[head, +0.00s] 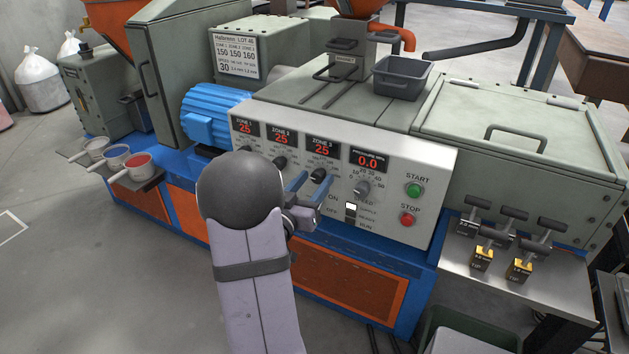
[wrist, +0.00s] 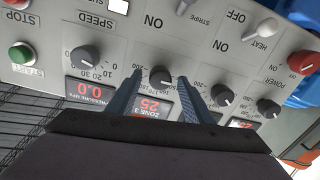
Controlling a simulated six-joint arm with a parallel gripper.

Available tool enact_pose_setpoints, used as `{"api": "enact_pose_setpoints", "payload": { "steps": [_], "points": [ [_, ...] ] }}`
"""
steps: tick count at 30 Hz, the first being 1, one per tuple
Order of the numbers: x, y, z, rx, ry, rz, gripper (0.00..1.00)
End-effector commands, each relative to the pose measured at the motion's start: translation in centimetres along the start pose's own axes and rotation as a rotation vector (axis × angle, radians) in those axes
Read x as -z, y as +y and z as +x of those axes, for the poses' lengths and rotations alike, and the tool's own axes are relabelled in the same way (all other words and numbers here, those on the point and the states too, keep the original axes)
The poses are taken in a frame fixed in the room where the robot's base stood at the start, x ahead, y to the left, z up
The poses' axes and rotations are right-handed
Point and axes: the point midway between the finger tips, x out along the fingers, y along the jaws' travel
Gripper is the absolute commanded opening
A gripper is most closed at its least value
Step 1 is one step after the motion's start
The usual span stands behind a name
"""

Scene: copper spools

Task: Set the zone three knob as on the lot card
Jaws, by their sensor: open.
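The zone three knob (wrist: 161,77) is a black dial on the white control panel (head: 430,165), below the zone 3 display (head: 321,149), which reads 25. The knob's exact pointer setting is too small to read. The lot card (head: 237,55) lists 150, 150, 160 for zones one to three and speed 30.
The zone two knob (wrist: 222,95) and the speed knob (wrist: 85,57) sit on either side. Toggle switches (wrist: 187,5) line the panel's lower part. Green start (head: 414,190) and red stop (head: 408,220) buttons are to the right. A grey bin (head: 402,78) stands on top.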

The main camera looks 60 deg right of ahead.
Motion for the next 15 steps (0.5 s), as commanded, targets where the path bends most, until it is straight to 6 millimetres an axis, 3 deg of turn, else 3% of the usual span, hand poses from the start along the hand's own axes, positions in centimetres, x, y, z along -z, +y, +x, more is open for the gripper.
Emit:
{"api": "enact_pose_setpoints", "payload": {
  "steps": [11,15],
  "points": [
    [-0.05,0.02,0.64,0.0,-0.001,-0.001,0.46],
    [-0.05,0.02,0.63,0.0,-0.001,-0.001,0.18]
  ]
}}
